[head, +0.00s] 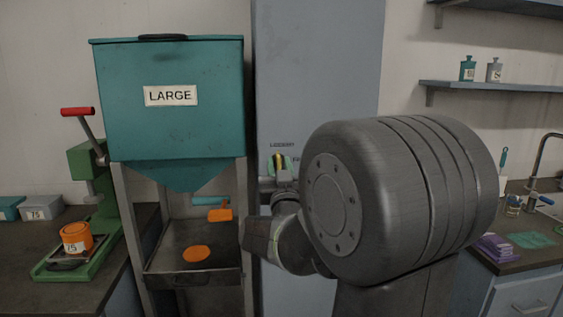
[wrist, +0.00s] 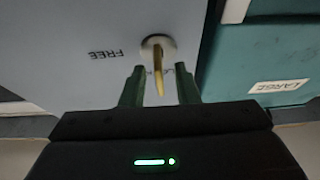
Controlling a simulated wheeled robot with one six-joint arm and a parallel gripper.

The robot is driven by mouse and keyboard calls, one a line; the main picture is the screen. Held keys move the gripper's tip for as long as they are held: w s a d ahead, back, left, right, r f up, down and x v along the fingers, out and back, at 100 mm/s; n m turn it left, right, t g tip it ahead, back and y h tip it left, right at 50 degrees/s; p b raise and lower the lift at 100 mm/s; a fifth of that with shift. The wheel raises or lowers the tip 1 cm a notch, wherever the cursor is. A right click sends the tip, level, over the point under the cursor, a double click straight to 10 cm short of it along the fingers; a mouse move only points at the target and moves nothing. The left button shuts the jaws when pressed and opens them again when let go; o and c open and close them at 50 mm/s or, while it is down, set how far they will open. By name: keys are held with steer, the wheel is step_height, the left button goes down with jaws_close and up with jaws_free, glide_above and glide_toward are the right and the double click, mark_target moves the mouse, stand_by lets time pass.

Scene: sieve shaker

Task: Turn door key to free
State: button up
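A brass key (wrist: 158,72) sits in a round pale lock plate (wrist: 147,46) on the grey-blue door; the wrist view is upside down. The key also shows in the head view (head: 280,158), upright below the LOCKED label (head: 282,146). The FREE label (wrist: 105,54) is to one side of the lock; in the head view it is partly hidden by my arm. My gripper (wrist: 160,72) is open, with one green finger on each side of the key and a visible gap on both sides.
A teal hopper marked LARGE (head: 170,120) stands left of the door (head: 318,60), above a dark tray (head: 160,262). A green press (head: 88,160) is on the left counter. Shelves (head: 490,87) and a sink counter are at right. My arm hides much of the door.

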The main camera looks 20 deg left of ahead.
steer(key=shift+w+a+r, duration=0.25)
steer(key=shift+w, duration=0.25)
jaws_close()
